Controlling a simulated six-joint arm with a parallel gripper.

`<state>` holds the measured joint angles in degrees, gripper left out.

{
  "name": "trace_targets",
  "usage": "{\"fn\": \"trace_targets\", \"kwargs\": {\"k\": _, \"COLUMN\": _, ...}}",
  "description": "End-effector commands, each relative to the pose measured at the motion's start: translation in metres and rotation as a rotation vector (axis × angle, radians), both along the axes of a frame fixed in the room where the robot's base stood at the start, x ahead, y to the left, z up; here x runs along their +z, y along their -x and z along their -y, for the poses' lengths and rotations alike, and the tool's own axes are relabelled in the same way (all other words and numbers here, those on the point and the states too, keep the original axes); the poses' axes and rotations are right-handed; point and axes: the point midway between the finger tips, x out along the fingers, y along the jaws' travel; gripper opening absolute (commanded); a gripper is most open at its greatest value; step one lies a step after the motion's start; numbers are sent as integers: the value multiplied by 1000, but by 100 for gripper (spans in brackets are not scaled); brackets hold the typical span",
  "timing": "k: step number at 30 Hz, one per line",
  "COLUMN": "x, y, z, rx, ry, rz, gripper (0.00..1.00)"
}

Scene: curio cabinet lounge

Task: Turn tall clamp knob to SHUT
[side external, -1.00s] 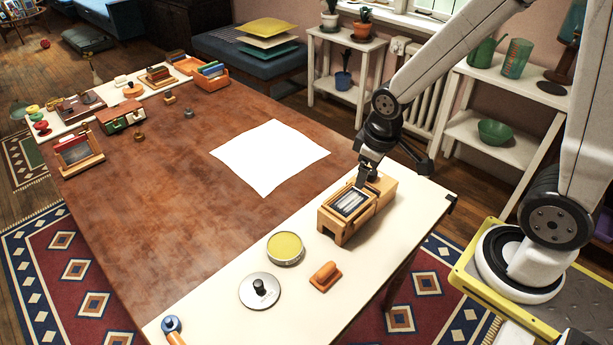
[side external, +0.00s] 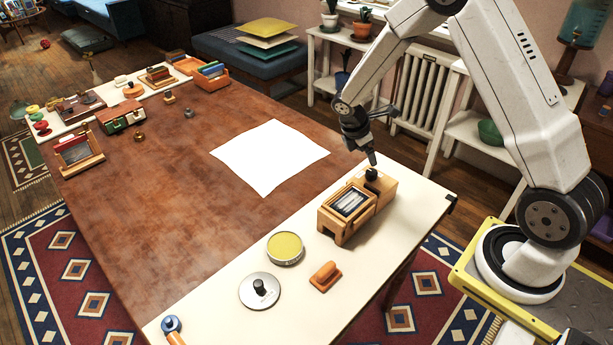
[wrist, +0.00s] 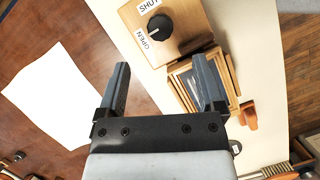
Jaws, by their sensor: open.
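The tall clamp knob (side external: 371,174) is a black round knob on top of a light wooden block (side external: 384,187) on the cream strip of the table. In the wrist view the knob (wrist: 160,27) has a thin white mark that appears to point toward the OPEN label (wrist: 142,40). The SHUT label (wrist: 148,5) lies at the top edge, partly cut off. My gripper (wrist: 161,65) is open and empty, and the knob shows beyond its fingertips, not between them. In the side view my gripper (side external: 372,160) is just above and behind the knob; contact cannot be told.
A wooden frame with a dark glassy panel (side external: 350,204) adjoins the block. A yellow-topped tin (side external: 285,248), a metal disc with a black knob (side external: 260,290) and an orange-brown handled block (side external: 325,276) lie nearer. White paper (side external: 270,157) lies on the brown tabletop, which is mostly clear.

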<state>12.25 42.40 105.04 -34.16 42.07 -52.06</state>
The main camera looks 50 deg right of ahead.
Motion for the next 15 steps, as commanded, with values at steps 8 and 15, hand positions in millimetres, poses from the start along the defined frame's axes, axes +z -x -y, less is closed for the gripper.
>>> {"fn": "trace_targets", "kwargs": {"k": 8, "x": -3, "y": 0, "z": 2, "rx": 3, "ry": 1, "rz": -3, "gripper": 87}}
{"fn": "trace_targets", "kwargs": {"k": 15, "x": -18, "y": 3, "z": 7, "rx": 2, "ry": 0, "rz": -4, "gripper": 87}}
